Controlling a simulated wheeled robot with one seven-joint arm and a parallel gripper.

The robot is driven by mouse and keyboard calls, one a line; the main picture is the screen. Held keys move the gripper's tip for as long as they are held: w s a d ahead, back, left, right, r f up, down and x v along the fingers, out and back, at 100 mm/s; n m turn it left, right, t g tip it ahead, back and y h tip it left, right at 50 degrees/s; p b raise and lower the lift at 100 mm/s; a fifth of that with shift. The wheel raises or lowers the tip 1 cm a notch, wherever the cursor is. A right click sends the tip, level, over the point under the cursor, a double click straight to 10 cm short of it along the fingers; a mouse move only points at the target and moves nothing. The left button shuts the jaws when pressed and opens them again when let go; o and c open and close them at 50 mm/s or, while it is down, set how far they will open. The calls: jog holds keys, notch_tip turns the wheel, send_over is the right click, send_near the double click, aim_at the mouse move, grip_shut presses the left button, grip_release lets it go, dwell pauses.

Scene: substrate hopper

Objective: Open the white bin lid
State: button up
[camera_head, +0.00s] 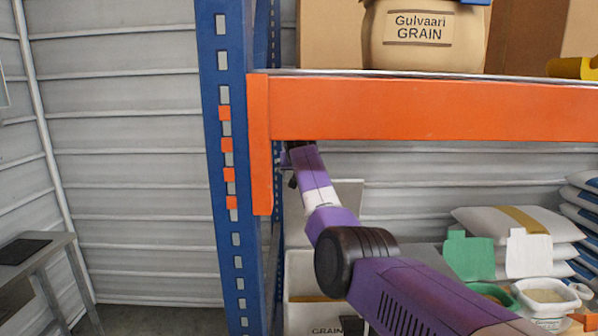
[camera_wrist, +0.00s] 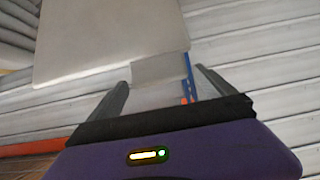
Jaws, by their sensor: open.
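The white bin (camera_head: 300,272) stands under the orange shelf beam, with a "GRAIN" label low on its front; my arm covers part of it. A pale flat panel (camera_head: 349,197), which looks like its lid, stands raised above the bin behind my arm. In the wrist view, a large pale panel (camera_wrist: 105,42) fills the upper left, with a narrower grey piece below it between the finger lines. My gripper (camera_wrist: 162,79) is open, with its fingers apart. I cannot tell whether it touches the panel. In the head view its tip is mostly hidden near the beam.
The orange beam (camera_head: 430,108) runs just above my arm, and a blue post (camera_head: 228,190) stands to the left. White sacks (camera_head: 515,226) and a tub of grain (camera_head: 545,298) sit at the right. A grey table (camera_head: 40,262) is at the far left.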

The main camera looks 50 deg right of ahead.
jog(key=shift+s+a+f, duration=0.1)
dwell(0.3)
jog(key=b+v, duration=0.2)
jog(key=v, duration=0.5)
jog(key=shift+a+r+b, duration=0.15)
jog(key=shift+r+b, duration=0.15)
jog(key=shift+b, duration=0.1)
jog(key=shift+s, duration=0.15)
